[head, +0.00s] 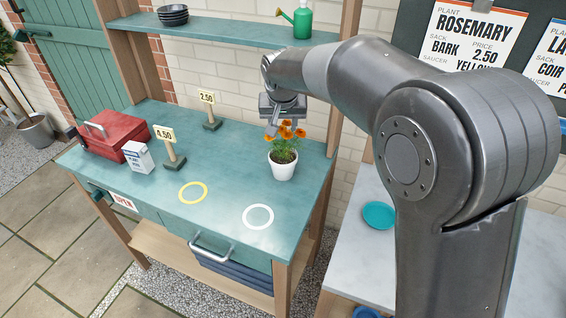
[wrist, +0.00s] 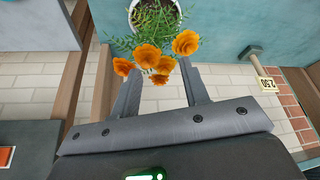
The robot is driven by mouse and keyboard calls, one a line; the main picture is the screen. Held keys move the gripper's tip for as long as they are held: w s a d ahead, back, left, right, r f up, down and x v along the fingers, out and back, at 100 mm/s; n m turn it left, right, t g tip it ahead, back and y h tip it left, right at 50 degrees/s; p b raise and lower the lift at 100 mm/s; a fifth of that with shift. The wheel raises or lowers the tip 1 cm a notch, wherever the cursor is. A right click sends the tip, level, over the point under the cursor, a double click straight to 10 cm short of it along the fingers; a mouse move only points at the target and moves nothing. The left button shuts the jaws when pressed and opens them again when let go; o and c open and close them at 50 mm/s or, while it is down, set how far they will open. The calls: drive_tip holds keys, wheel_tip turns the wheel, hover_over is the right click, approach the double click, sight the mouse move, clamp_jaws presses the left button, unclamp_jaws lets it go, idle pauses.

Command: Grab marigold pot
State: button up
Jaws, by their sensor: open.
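The marigold pot (head: 283,171) is a white pot with orange flowers and green leaves. It stands upright on the teal bench top, toward its right end. My gripper (head: 273,131) is just above and behind the flowers in the head view, open. In the wrist view, the marigold flowers (wrist: 151,57) show near and between the tips of my two fingers (wrist: 160,78), and the white pot rim lies beyond them at the top. Nothing is held. Whether a finger touches a flower I cannot tell.
A shelf (head: 230,33) crosses above with a green watering can (head: 302,21).

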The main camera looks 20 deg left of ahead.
sight(283, 134)
drive_tip(key=x, duration=0.7)
drive_tip(key=shift+f, duration=0.35)
clamp_jaws()
drive_tip(key=shift+r, duration=0.15)
idle(0.9)
